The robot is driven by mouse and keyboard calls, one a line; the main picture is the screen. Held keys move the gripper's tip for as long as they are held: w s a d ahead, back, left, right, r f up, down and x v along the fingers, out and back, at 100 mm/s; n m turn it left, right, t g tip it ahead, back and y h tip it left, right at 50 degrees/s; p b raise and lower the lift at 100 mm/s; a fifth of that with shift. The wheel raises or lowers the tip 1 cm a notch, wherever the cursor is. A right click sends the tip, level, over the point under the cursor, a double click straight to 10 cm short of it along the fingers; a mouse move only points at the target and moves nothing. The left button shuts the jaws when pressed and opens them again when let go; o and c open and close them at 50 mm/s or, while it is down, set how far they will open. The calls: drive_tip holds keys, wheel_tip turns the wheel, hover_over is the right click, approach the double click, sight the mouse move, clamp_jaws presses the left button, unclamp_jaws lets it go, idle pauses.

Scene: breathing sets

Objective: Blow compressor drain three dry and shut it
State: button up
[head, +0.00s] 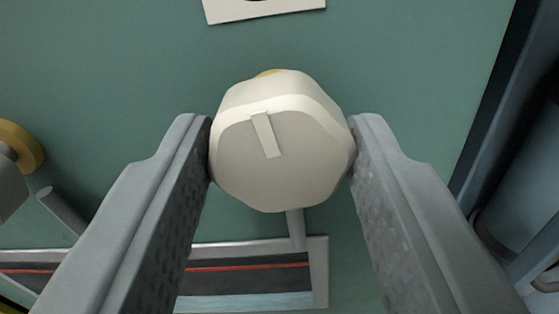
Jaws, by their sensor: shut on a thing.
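A cream-white faceted knob (281,165) with a pale raised pointer bar on its face sits in the middle of the head view. The bar is tilted slightly, its top leaning left. My gripper (281,145) is shut on the knob, with one finger against its left side and the other against its right side. A bit of yellow shows behind the knob's top edge. A grey pipe (295,230) comes out below the knob. The rest of the valve body is hidden behind the knob.
A green panel (420,60) lies behind. A framed gauge or sight window (250,285) with a red line and light blue band lies below. A white label (262,12) is cut off at the top. Another yellow-ringed fitting (22,146) is at left. Dark edge and grey cylinder (525,190) stand at right.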

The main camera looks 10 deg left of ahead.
drive_tip(key=n, duration=2.1)
drive_tip(key=shift+f+n, duration=0.1)
drive_tip(key=shift+n, duration=0.2)
drive_tip(key=n, duration=0.6)
drive_tip(key=shift+n, duration=0.3)
drive_tip(key=shift+f, duration=0.1)
drive_tip(key=o, duration=1)
drive_tip(key=shift+c, duration=0.2)
